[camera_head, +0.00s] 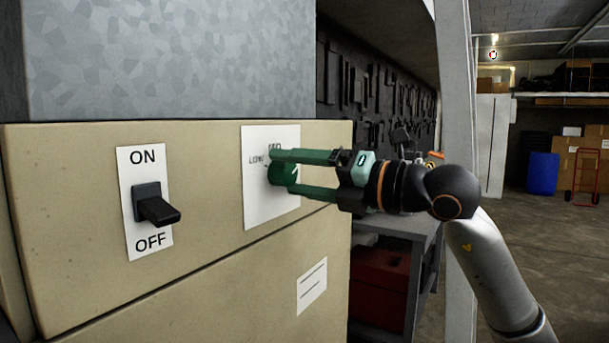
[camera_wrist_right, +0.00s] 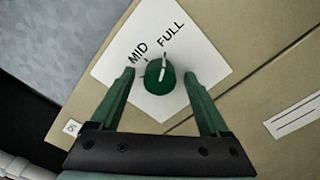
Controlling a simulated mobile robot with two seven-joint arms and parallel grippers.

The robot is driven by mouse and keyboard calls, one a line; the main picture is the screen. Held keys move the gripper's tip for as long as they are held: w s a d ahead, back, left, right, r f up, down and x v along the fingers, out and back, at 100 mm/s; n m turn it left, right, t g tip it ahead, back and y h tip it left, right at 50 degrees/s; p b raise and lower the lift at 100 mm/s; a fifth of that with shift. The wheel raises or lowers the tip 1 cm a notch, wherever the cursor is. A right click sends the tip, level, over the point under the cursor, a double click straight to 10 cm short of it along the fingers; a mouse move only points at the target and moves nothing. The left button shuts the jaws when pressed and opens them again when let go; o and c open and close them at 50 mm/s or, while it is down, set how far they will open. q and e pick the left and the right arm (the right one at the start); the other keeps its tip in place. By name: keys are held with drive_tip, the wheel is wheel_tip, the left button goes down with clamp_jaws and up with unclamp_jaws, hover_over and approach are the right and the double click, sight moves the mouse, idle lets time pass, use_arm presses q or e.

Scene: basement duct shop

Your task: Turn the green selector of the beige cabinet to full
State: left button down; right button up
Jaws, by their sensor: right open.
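The green selector (camera_head: 283,174) is a round knob on a white plate (camera_head: 258,208) on the front of the beige cabinet (camera_head: 222,165). LOW and part of MID show in the head view. In the wrist view the knob (camera_wrist_right: 160,78) sits under MID and FULL, and a light mark on its upper part points up, roughly toward FULL. My right gripper (camera_head: 281,173) is open, with one green finger on each side of the knob; small gaps show in the wrist view (camera_wrist_right: 160,78). My left gripper is out of view.
A black ON/OFF lever switch (camera_head: 153,205) sticks out of the cabinet left of the selector. A label (camera_head: 312,286) is on the lower panel. A workbench with a red box (camera_head: 379,283) stands right of the cabinet. Open floor lies at the far right.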

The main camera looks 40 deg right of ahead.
drive_tip(key=b+v, duration=0.1)
drive_tip(key=v, duration=0.2)
drive_tip(key=b+v, duration=0.1)
drive_tip(key=shift+s+d+f+b, duration=0.15)
drive_tip(key=shift+s+f+b, duration=0.15)
drive_tip(key=shift+b, duration=0.05)
drive_tip(key=b, duration=0.3)
approach(292, 177)
drive_tip(key=v, duration=0.3)
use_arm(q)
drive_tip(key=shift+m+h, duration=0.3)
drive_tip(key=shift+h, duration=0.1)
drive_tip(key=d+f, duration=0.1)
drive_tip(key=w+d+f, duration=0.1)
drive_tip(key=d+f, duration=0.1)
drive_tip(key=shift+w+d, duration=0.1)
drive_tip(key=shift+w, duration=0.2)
use_arm(e)
drive_tip(key=shift+s+r, duration=0.2)
drive_tip(key=shift+r, duration=0.15)
